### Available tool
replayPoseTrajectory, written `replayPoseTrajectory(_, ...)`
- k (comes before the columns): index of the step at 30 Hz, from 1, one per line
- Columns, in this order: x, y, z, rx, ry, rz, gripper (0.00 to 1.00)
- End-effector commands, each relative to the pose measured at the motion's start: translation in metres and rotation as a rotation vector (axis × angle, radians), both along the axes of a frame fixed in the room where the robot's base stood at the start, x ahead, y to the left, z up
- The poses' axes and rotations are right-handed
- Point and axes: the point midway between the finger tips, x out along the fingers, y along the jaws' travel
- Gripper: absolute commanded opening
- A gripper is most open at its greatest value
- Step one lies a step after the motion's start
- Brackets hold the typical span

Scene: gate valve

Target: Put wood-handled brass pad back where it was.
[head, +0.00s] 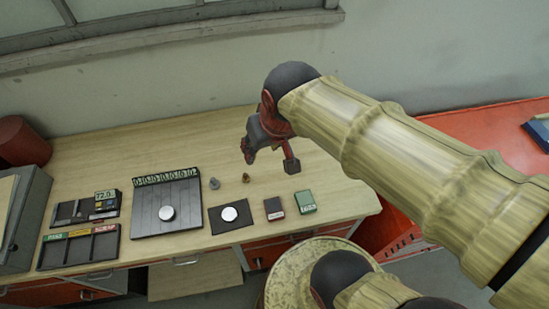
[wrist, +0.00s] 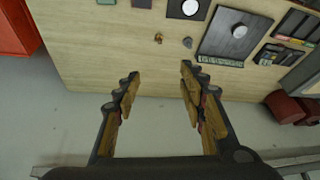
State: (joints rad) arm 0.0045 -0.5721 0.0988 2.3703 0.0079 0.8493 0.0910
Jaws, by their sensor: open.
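A small brass-coloured piece (head: 246,178), likely the wood-handled brass pad, stands on the wooden table; it is too small for me to make out a handle. It also shows in the wrist view (wrist: 158,38), beyond my fingertips. A similar small grey piece (head: 214,183) stands to its left, and in the wrist view (wrist: 187,42) to its right. My gripper (head: 270,158) is open and empty, raised above the back part of the table. In the wrist view its fingers (wrist: 160,75) are spread with nothing between them.
A dark ribbed board (head: 185,222) bears a white disc and a row of numbered pieces. A black square mat (head: 216,226) holds another white disc. A dark box (head: 274,209) and a green box (head: 306,202) lie to the right. Compartment trays (head: 78,250) are at left. The table's back is clear.

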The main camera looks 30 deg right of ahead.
Motion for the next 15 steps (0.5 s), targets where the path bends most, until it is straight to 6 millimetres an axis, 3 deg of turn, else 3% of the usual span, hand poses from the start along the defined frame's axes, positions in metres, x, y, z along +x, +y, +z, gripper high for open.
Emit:
replayPoseTrajectory(3,-0.031,0.000,0.014,-0.024,-0.057,0.048,0.41)
replayPoseTrajectory(6,-0.047,0.000,0.018,-0.039,-0.082,0.073,0.41)
replayPoseTrajectory(15,-0.056,0.000,0.020,-0.048,-0.096,0.090,0.41)
